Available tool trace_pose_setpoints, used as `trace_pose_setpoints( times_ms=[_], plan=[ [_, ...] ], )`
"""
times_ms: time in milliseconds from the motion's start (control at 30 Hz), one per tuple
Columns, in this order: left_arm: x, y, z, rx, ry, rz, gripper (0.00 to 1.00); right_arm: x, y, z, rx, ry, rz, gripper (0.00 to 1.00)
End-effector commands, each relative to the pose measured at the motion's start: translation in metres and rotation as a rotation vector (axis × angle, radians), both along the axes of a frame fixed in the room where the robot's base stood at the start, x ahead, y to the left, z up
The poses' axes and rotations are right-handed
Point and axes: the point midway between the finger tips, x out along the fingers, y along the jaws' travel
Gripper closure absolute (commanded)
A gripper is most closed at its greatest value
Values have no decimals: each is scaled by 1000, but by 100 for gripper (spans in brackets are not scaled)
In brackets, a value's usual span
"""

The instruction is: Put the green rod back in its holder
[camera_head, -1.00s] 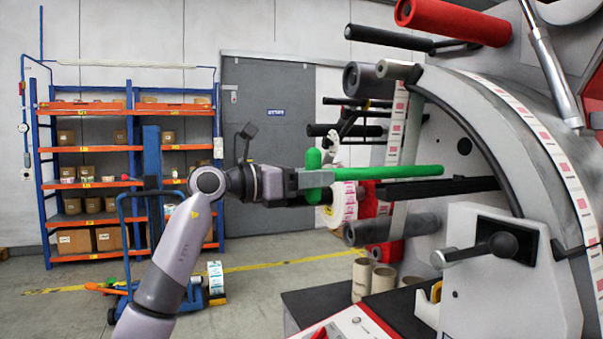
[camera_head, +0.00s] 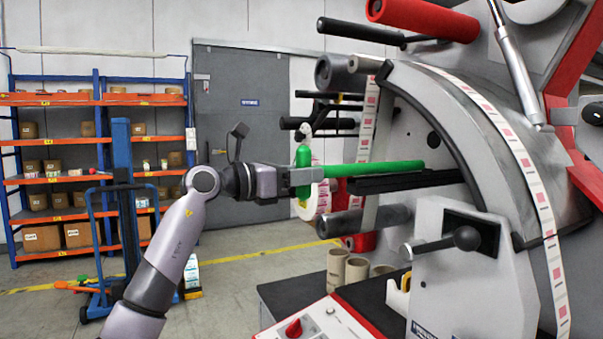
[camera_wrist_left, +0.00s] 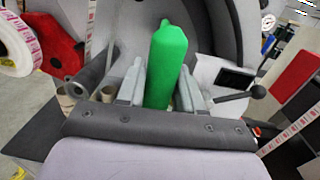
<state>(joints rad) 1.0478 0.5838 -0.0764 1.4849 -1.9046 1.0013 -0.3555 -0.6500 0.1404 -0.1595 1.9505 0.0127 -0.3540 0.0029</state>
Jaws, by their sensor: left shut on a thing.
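The green rod (camera_head: 378,168) is held level in the head view, with its far end reaching right toward the machine. A green crosspiece stands upright at its near end. My left gripper (camera_head: 302,176) is shut on the rod near that crosspiece. In the left wrist view the green rod (camera_wrist_left: 166,65) stands between the two grey fingers. A black bar (camera_head: 415,182) lies just below and beside the rod in the head view. I cannot tell whether they touch, or which part is the holder. My right gripper is not in view.
The grey curved machine frame (camera_head: 440,105) with a label strip fills the right side. A label roll (camera_head: 310,200) hangs behind the gripper. Cardboard cores (camera_head: 338,268) stand on the dark table below. A blue and orange shelf (camera_head: 60,97) stands far left.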

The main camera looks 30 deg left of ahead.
Motion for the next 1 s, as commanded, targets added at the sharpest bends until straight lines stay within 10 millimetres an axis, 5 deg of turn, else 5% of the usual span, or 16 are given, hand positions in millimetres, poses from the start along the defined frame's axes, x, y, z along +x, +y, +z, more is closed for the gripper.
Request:
trace_pose_setpoints(
  times_ms=[1000],
  plan=[
    [0,0,-12,-1,-2,1,100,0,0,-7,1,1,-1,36]
  ],
)
